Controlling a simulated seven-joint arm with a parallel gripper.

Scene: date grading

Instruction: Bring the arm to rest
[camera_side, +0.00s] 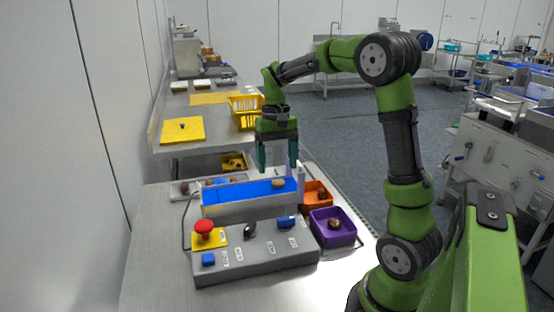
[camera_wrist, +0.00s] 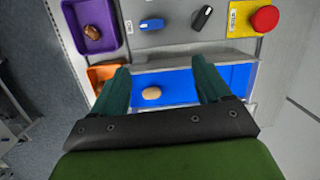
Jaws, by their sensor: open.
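My green arm is bent over the metal table in the side view. My gripper (camera_side: 277,158) points down above the right end of a blue belt (camera_side: 235,194). In the wrist view my gripper (camera_wrist: 163,82) has its two dark green fingers spread wide with nothing between them. A light tan date (camera_side: 278,184) lies on the belt below the fingers. The same date (camera_wrist: 152,93) shows beyond the fingers in the wrist view, apart from both.
A grey control box (camera_side: 255,252) with a red button (camera_side: 204,227) stands in front of the belt. A purple tray (camera_side: 318,238) holds a brown date, and an orange tray (camera_side: 327,193) is behind it. A yellow basket (camera_side: 245,110) stands farther back. The floor right of the table is clear.

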